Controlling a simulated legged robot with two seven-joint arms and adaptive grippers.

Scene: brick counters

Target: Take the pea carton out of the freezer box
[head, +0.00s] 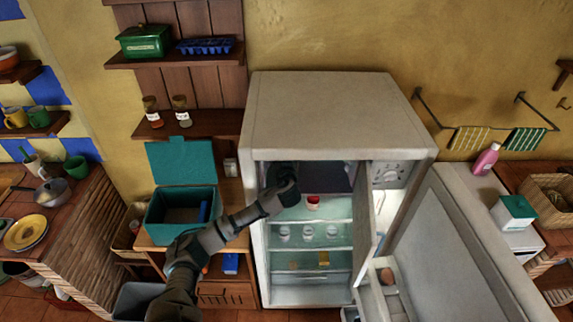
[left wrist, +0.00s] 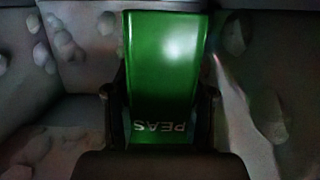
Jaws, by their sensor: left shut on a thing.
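The green pea carton (left wrist: 166,60), marked PEAS, sits between the fingers of my left gripper (left wrist: 162,118) in the left wrist view. The gripper is shut on it. Grey freezer walls with pale frost lumps (left wrist: 233,38) surround it, so the carton is inside the freezer box. In the head view my left arm reaches into the dark freezer box (head: 325,175) at the top of the open fridge (head: 325,105). The gripper's fingers and the carton are hidden there. My right gripper is not in view.
The small freezer door (head: 366,222) stands open at the right of the opening. The large fridge door (head: 445,250) is swung open to the right. A red-lidded jar (head: 313,202) stands on the shelf below. An open teal box (head: 160,222) is at the left.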

